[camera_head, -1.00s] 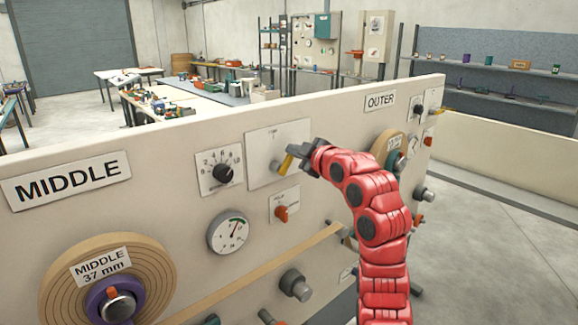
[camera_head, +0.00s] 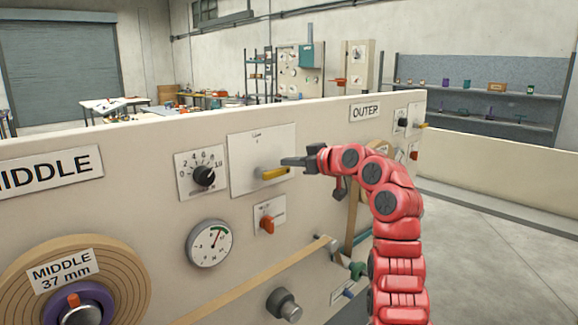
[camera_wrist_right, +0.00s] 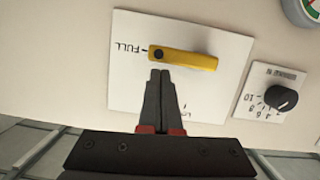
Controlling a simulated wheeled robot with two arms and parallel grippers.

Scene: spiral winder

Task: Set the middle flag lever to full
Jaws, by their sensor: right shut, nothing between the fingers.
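The yellow flag lever (camera_head: 274,173) is on a white plate (camera_head: 250,150) in the middle panel section. In the head view it lies about level, its free end to the right of its grey hub. In the right wrist view, which shows the plate upside down, the lever (camera_wrist_right: 185,58) has its dark-dotted end beside the FULL mark (camera_wrist_right: 128,48). My right gripper (camera_head: 284,161) is shut and empty, its tips just above the lever's free end. In the wrist view the fingertips (camera_wrist_right: 160,73) sit close beside that end; I cannot tell whether they touch. My left gripper is out of view.
A dial knob (camera_head: 204,176) is left of the plate. An orange switch (camera_head: 267,224) and a gauge (camera_head: 209,243) sit below. The MIDDLE spool (camera_head: 20,285) is lower left, with a tan strip running right. The OUTER section (camera_head: 366,112) is farther right.

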